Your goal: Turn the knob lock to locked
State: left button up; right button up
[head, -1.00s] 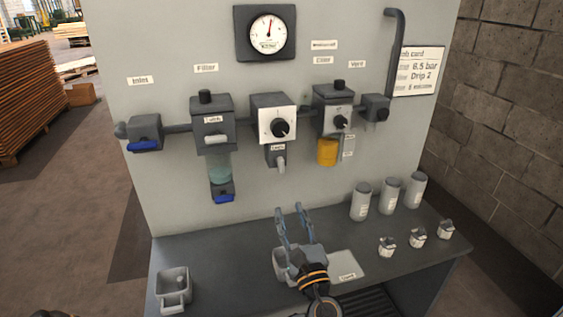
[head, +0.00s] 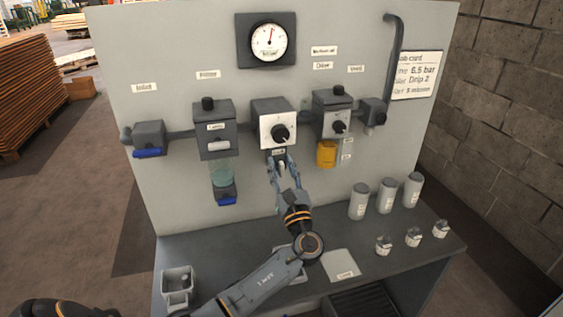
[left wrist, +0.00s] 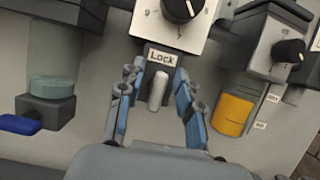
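The knob lock is a small grey block with a "Lock" label and a light grey lever, under the white-faced regulator box (head: 273,128) with its black round knob (head: 280,133). In the left wrist view the lock's lever (left wrist: 157,90) hangs down below the label (left wrist: 162,57). My left gripper (head: 281,163) is open, with its fingers pointing up at the lock. In the left wrist view the fingers (left wrist: 158,92) stand on either side of the lever, with gaps showing.
The filter unit (head: 213,128) with its clear bowl is left of the regulator. The lubricator box (head: 332,115) with a yellow cup (head: 326,153) is close on the right. Canisters (head: 386,195) and small labelled items (head: 413,237) stand on the bench's right. A grey cup (head: 176,284) is at its left.

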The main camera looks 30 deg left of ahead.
pick_arm(q)
jog(key=shift+w+a+r, duration=0.1)
jog(key=shift+w+a, duration=0.05)
jog(key=c, duration=0.7)
grip_shut()
